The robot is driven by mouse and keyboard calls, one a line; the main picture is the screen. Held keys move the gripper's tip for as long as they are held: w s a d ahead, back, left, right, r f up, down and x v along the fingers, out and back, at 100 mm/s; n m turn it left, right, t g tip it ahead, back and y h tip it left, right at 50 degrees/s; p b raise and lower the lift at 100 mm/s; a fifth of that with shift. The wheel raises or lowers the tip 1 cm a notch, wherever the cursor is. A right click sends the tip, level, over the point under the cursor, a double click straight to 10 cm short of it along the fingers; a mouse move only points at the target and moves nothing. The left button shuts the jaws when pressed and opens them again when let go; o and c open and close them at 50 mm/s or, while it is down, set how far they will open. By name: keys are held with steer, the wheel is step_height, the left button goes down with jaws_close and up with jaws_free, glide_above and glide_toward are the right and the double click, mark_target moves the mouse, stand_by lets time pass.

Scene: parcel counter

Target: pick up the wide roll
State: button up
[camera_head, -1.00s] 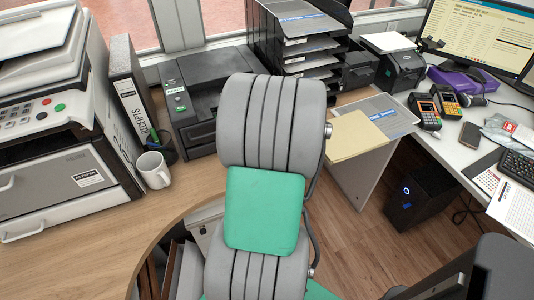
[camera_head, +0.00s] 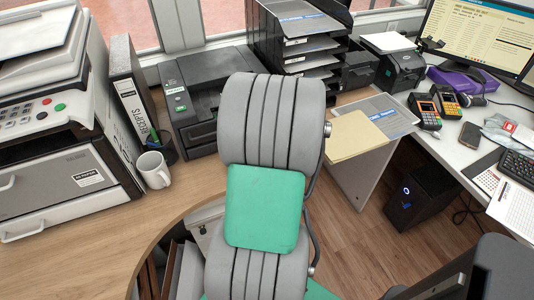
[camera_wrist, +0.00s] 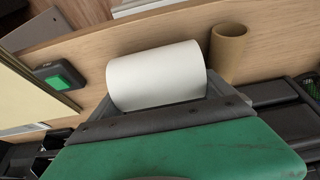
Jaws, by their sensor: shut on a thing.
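The wide roll (camera_wrist: 155,76) is a thick white paper roll in the wrist view, lying on its side directly beyond my gripper. My gripper (camera_wrist: 165,119) shows as a dark bar and green cover across the lower part of the wrist view. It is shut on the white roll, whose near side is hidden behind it. The fingertips are mostly hidden, so the exact contact does not show. In the head view my grey and green arm hides the gripper and the roll.
A brown cardboard tube (camera_wrist: 229,50) stands close right of the roll on the wooden counter. A black device with a green top (camera_wrist: 60,77) is to the left. In the head view, a white mug (camera_head: 154,169), black printer (camera_head: 205,92) and paper trays (camera_head: 300,45) surround my arm.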

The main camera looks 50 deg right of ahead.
steer(key=shift+r, duration=0.1)
steer(key=shift+c, duration=0.2)
steer(key=shift+d+r, duration=0.1)
steer(key=shift+r, duration=0.4)
steer(key=v, duration=0.3)
steer(key=s+v, duration=0.1)
steer(key=v, duration=0.5)
steer(key=shift+s+f, duration=0.15)
steer(key=shift+s, duration=0.1)
steer(key=s+a+r, duration=0.4)
steer(key=s, duration=0.4)
steer(key=shift+s, duration=0.25)
